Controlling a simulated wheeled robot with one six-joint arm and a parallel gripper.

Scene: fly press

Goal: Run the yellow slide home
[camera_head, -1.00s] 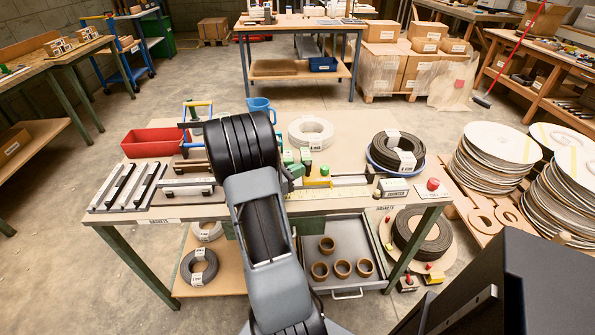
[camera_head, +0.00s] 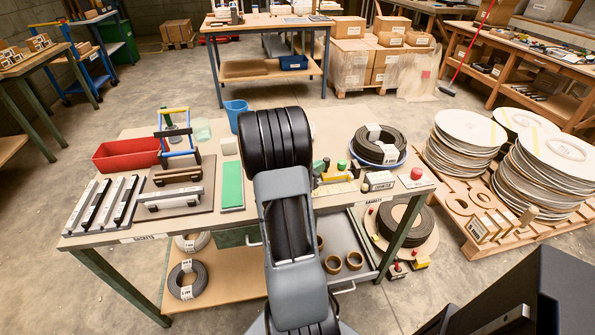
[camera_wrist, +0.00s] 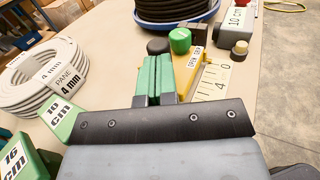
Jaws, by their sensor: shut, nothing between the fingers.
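The yellow slide (camera_wrist: 187,72) carries a green knob (camera_wrist: 180,40) and a printed label. It lies beside a pale strip with printed numbers (camera_wrist: 211,82). In the head view the slide (camera_head: 334,178) shows just right of my arm, near the bench's front. My gripper (camera_wrist: 152,78) has two green-faced fingers pressed together with nothing between them. It is immediately left of the slide in the wrist view. I cannot tell whether the fingers touch it. A dark round knob (camera_wrist: 158,47) shows beyond the fingertips. My arm hides the gripper's wrist in the head view.
A cable coil in a blue tray (camera_head: 380,144) stands behind the slide. A labelled box (camera_head: 379,180) and a red button (camera_head: 416,174) are to its right. A white coil (camera_wrist: 45,73) and green labelled blocks (camera_wrist: 62,117) lie left of my gripper. A green plate (camera_head: 232,185) lies left of my arm.

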